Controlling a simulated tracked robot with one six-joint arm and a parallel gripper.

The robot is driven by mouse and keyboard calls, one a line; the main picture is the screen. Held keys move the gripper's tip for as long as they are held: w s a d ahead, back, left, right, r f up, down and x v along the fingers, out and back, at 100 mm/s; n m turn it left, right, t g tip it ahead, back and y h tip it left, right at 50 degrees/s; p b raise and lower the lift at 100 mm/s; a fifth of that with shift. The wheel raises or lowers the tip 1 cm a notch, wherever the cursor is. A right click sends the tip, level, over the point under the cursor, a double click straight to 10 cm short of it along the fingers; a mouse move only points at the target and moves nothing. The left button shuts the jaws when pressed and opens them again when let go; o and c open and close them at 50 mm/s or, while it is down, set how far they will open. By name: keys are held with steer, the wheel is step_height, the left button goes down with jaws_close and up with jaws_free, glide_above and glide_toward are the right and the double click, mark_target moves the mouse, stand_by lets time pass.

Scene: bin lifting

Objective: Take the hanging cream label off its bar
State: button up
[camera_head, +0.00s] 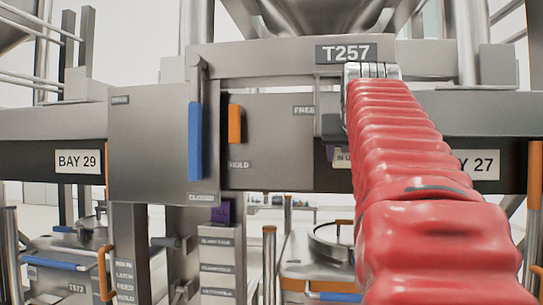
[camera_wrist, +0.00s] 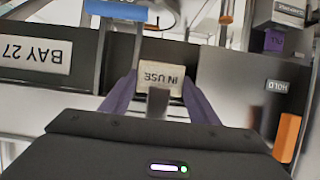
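The cream label (camera_wrist: 162,77), marked IN USE and upside down in the wrist view, hangs against a dark rail. A short grey piece stands in front of its lower middle in that view. My gripper (camera_wrist: 159,76) has two purple fingers, spread apart, one to each side of the label. The tips are close to its side edges; I cannot tell whether they touch.
A grey panel with a blue handle (camera_head: 195,142) and an orange handle (camera_head: 234,124) is left of my arm. BAY 29 (camera_head: 78,161) and BAY 27 plates (camera_wrist: 33,55) mark the dark rail. The T257 hopper sign (camera_head: 346,54) is above. Lidded bins (camera_head: 70,265) stand below.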

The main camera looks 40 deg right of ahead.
steer(key=c, duration=0.4)
steer(key=shift+c, duration=0.2)
steer(key=shift+r, duration=0.2)
steer(key=shift+r, duration=0.65)
steer(key=w+a, duration=0.2)
steer(key=a, duration=0.6)
steer(key=w+a, duration=0.3)
steer(key=a, duration=0.6)
steer(key=shift+w, duration=0.15)
steer(key=shift+a+r, duration=0.1)
steer(key=shift+r, duration=0.15)
stand_by(0.4)
steer(key=s+a, duration=0.4)
steer(key=a, duration=0.1)
steer(key=shift+s+a, duration=0.15)
steer(key=shift+s, duration=0.2)
stand_by(0.5)
